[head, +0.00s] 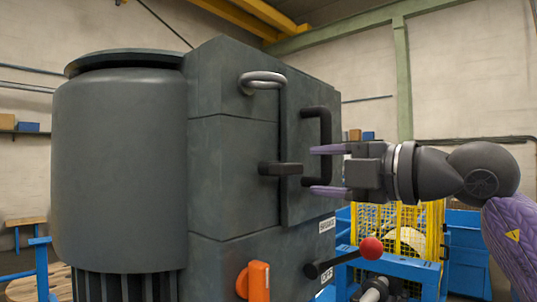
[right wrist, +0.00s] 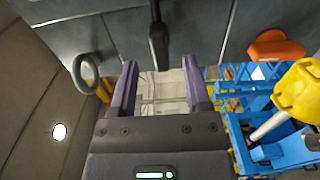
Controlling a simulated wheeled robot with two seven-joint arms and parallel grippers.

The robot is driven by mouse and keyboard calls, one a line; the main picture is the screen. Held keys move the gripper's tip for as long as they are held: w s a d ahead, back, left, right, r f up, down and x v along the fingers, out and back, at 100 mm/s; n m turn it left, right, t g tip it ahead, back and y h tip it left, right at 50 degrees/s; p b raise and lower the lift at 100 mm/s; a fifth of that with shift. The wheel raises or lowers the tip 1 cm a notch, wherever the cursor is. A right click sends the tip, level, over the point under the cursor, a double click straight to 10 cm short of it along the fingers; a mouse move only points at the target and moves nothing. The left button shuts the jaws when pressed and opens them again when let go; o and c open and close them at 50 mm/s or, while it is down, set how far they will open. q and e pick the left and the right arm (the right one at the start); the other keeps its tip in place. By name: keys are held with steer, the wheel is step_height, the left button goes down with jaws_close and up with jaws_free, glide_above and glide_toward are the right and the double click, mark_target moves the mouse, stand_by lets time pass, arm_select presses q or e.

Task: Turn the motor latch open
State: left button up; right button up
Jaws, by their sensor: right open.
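The motor latch (head: 280,169) is a short dark bar on the front of the grey motor housing (head: 232,160), lying about level in the head view. A black C-shaped handle (head: 326,130) is on the panel to its right. My right gripper (head: 328,171) is open and empty, with purple fingers spread one above the other, right of the latch and close to the handle. In the right wrist view the dark latch bar (right wrist: 158,38) shows ahead, in line with the gap between the fingertips (right wrist: 159,68). Contact cannot be told. My left gripper is not in view.
A metal ring (head: 262,80) is above the latch. An orange switch handle (head: 258,280) and a red-knobbed lever (head: 371,248) are below. A large grey motor cylinder (head: 118,165) is at left. Yellow caging (head: 437,232) and blue frames (head: 405,268) stand behind at right.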

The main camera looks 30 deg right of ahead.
mark_target(290, 165)
steer(key=w+a+p, duration=0.2)
steer(key=w+a, duration=0.1)
steer(key=shift+a+r, duration=0.2)
steer(key=shift+r, duration=0.2)
steer(key=w, duration=0.2)
steer(key=w+p, duration=0.1)
steer(key=shift+w+a+f, duration=0.2)
steer(key=shift+a+f, duration=0.1)
steer(key=shift+w+d, duration=0.15)
steer(key=shift+s, duration=0.25)
steer(key=shift+w+f, duration=0.1)
steer(key=shift+w, duration=0.1)
steer(key=c, duration=0.4)
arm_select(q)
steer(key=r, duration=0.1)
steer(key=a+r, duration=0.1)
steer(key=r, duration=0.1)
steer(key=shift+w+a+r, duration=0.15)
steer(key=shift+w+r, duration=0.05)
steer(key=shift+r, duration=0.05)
arm_select(e)
jaws_close()
